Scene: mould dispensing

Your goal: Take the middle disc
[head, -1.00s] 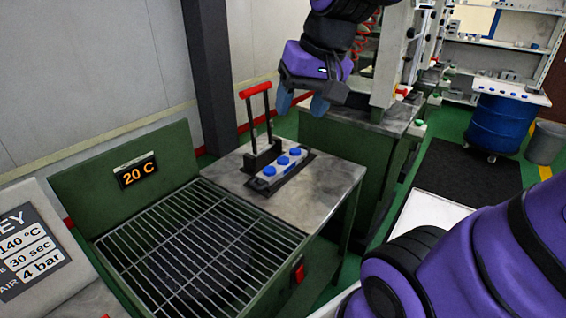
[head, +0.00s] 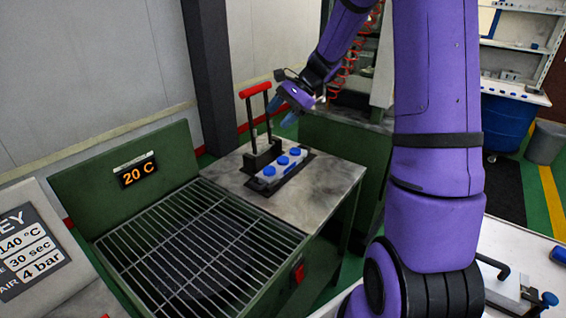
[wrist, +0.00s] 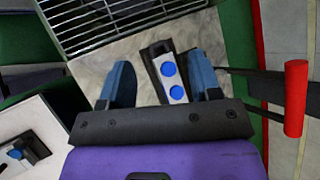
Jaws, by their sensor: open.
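Three blue discs sit in a row on a pale strip in a dark mould (head: 304,164) on the grey table top. The middle disc (head: 282,160) lies between the left-end disc (head: 269,171) and the right-end disc (head: 295,151). My gripper (head: 282,112) is open and empty, above the mould and beside the red handle. In the wrist view two discs show between and below the open fingers (wrist: 160,62). The lower one (wrist: 177,92) appears to be the middle disc; the third is hidden behind the gripper body.
A black upright frame with a red handle (head: 255,90) stands right behind the mould, close to my gripper. A metal grating (head: 200,250) in a green housing lies front left. The bare grey table top (head: 325,187) is clear right of the mould.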

